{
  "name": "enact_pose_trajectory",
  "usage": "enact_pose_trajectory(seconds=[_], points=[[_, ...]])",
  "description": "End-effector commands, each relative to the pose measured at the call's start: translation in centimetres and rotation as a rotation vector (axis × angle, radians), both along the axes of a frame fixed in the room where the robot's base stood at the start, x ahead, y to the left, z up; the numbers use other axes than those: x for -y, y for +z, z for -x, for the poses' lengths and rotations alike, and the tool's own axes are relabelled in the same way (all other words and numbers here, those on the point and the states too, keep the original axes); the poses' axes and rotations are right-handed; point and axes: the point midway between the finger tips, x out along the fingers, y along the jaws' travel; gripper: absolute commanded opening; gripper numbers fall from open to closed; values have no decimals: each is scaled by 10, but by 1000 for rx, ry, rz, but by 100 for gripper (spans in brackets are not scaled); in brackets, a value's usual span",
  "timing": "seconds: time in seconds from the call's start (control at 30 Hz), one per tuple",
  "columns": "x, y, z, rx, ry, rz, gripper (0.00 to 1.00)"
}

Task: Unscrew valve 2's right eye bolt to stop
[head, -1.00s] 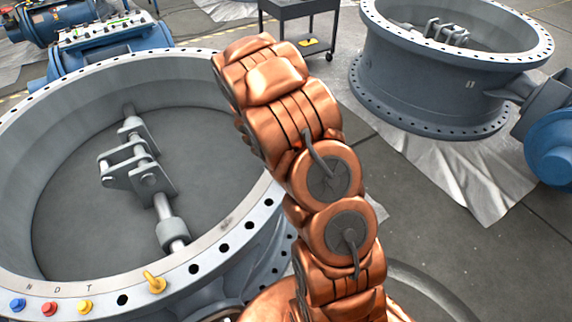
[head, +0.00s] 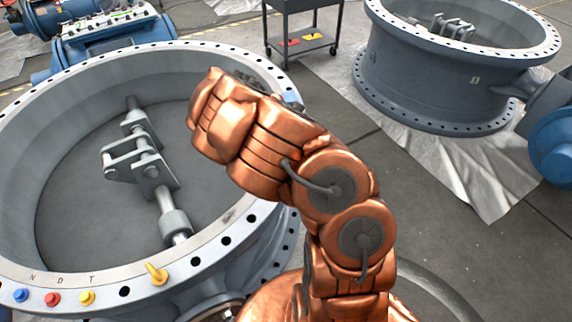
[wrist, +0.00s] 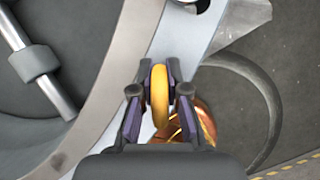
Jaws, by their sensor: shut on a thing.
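A yellow-orange eye bolt (wrist: 160,95) stands on the pale flange (wrist: 187,35) in the wrist view, its ring seen edge-on. My gripper (wrist: 159,70) is shut on this ring, one finger on each side. The bolt's shank is hidden below the ring. In the head view, my copper arm hides my gripper and this eye bolt. The near large grey valve (head: 215,243) fills the left there. Another yellow eye bolt (head: 156,273) stands on its front flange, left of my arm. I cannot read a number on this valve.
Blue, red and yellow knobs (head: 53,299) sit on the near flange. A linkage and shaft (head: 150,172) lie inside the ring. A second valve (head: 430,85) stands on a sheet at back right. A dark cart (head: 303,40) stands behind. Floor between valves is clear.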

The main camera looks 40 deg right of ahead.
Motion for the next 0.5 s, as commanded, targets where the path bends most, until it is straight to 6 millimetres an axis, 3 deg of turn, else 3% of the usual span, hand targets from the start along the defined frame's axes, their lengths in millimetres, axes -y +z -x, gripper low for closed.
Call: enact_pose_trajectory(seconds=[0.5], points=[[-2,-4,-2,4,418,5,0]])
